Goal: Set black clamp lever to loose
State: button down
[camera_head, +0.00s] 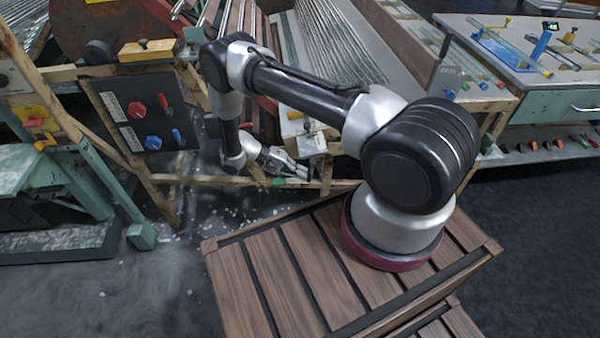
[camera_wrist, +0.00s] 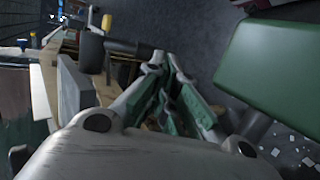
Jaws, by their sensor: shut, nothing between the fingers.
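My gripper (camera_head: 300,174) is low beside the wooden frame rail, under a small grey plate. In the wrist view its fingers (camera_wrist: 166,66) are drawn together and hold nothing. A black lever-like part (camera_wrist: 122,46) shows just beyond and left of the fingertips in the wrist view, lying roughly sideways from a dark rounded knob (camera_wrist: 92,52). It looks like the black clamp lever, but I cannot be sure. I cannot tell whether the fingertips touch it. In the head view the lever is too small to make out near my gripper.
The grey plate (camera_head: 313,144) hangs on the wooden frame (camera_head: 255,181); a grey slab (camera_wrist: 75,90) is left of my fingers in the wrist view. A large green block (camera_wrist: 275,65) fills the right. A black panel with red and blue knobs (camera_head: 140,112) stands left.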

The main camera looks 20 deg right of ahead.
jog(key=v, duration=1.2)
jog(key=shift+s+f, duration=0.1)
